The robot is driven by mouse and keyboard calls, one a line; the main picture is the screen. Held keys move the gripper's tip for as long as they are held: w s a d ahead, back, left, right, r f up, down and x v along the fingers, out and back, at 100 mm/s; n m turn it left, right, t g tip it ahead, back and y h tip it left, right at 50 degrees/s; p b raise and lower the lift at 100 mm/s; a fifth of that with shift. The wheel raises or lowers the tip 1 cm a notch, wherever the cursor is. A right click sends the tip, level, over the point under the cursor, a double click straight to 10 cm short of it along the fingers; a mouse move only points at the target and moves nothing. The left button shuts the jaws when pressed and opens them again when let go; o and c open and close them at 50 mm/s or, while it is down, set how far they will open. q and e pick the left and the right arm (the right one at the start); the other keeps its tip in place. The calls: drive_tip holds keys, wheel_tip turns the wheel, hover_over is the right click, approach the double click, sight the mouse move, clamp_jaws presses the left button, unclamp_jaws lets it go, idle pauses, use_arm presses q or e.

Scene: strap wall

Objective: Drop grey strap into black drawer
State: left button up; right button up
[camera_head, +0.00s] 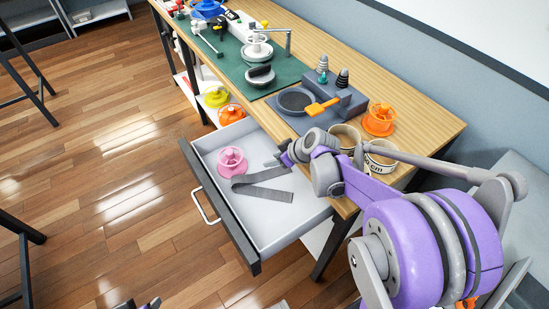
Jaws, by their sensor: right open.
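The grey strap (262,191) lies bent in a V shape inside the open black drawer (229,222), which has a dark front and a pale inside. The strap's upper end is close to my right gripper (281,160), which is over the drawer's right rear part, near the table edge. My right gripper is open, and the wrist partly hides its fingers. I cannot tell whether the fingers touch the strap. A dark and purple fragment at the bottom edge seems to be my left gripper (146,304), mostly cut off.
A pink spool (232,160) sits in the drawer left of the strap. On the table stand two tape-like cups (381,158), an orange spool (380,120), and a grey stand (322,98) with an orange-handled tool. The drawer's front right area is bare.

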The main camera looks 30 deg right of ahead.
drive_tip(key=shift+w+d, duration=0.1)
drive_tip(key=shift+d, duration=0.25)
drive_tip(key=c, duration=0.3)
drive_tip(key=o, duration=0.4)
drive_tip(key=shift+r, duration=0.1)
drive_tip(key=shift+c, duration=0.3)
drive_tip(key=shift+r+p, duration=0.25)
drive_tip(key=shift+p, duration=0.15)
drive_tip(key=o, duration=0.4)
drive_tip(key=r+g+p, duration=0.2)
drive_tip(key=s+r+h+p, duration=0.1)
drive_tip(key=p, duration=0.1)
drive_tip(key=shift+d+r+g, duration=0.25)
drive_tip(key=shift+r+g, duration=0.1)
drive_tip(key=shift+g, duration=0.05)
drive_tip(key=shift+s+d+r+g+h+p, duration=0.15)
drive_tip(key=shift+s+r+g+h+p, duration=0.2)
drive_tip(key=shift+r+g+p, duration=0.4)
drive_tip(key=shift+s, duration=0.1)
